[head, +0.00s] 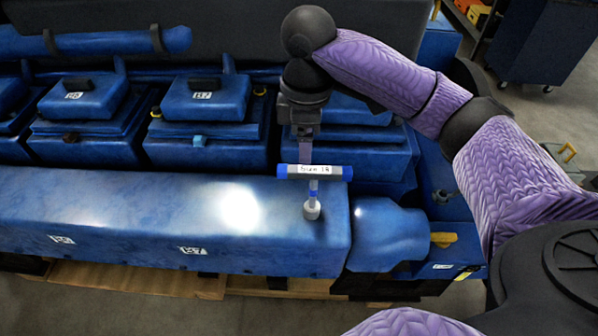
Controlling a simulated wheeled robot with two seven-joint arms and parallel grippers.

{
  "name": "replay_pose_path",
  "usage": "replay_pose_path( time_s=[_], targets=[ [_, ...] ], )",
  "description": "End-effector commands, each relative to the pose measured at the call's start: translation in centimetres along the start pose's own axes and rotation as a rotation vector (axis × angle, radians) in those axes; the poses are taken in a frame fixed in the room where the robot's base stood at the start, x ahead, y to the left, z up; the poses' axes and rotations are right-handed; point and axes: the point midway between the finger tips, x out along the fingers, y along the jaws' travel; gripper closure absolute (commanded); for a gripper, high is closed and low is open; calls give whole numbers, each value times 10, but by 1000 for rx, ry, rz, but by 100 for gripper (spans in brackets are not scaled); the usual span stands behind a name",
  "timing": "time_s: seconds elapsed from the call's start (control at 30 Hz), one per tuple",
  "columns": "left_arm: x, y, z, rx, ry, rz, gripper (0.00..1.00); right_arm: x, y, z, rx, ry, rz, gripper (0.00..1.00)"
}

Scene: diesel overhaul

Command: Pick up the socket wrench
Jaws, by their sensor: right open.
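The socket wrench (330,173) is a T-shaped tool with a blue and grey crossbar labelled with a size. Its short shaft runs down to a pale socket (312,209), which appears to stand upright on the top of the long blue engine cover (130,213). My right gripper (305,158) points down over the crossbar, its fingers open and at or just behind the bar near its middle. I cannot tell whether they touch it. My left gripper is not in view.
Blue engine blocks with raised lids (205,97) stand behind the cover. A blue pipe (95,42) runs along the back left. A rounded blue end piece (387,235) adjoins the cover's right end. A wooden pallet (150,280) lies below. A dark cabinet (540,40) stands at the far right.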

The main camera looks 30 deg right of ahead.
Motion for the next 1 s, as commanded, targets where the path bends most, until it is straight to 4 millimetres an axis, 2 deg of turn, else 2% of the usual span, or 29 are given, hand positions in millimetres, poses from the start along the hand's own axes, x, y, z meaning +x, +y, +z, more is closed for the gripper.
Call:
replay_pose_path(
  time_s=[0.5,0.6,0.77,0.8,0.87,1.0],
  targets=[
    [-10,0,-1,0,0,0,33,89,4,13,0,-3,-3,29],
    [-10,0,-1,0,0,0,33,98,4,13,-1,-3,-2,29],
    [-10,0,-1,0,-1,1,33,98,5,13,-1,-2,0,29],
    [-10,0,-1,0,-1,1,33,98,5,13,-1,-2,0,32],
    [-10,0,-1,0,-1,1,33,98,5,13,-1,-2,0,44],
    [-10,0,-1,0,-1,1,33,98,5,13,-1,-2,0,74]
  ],
)
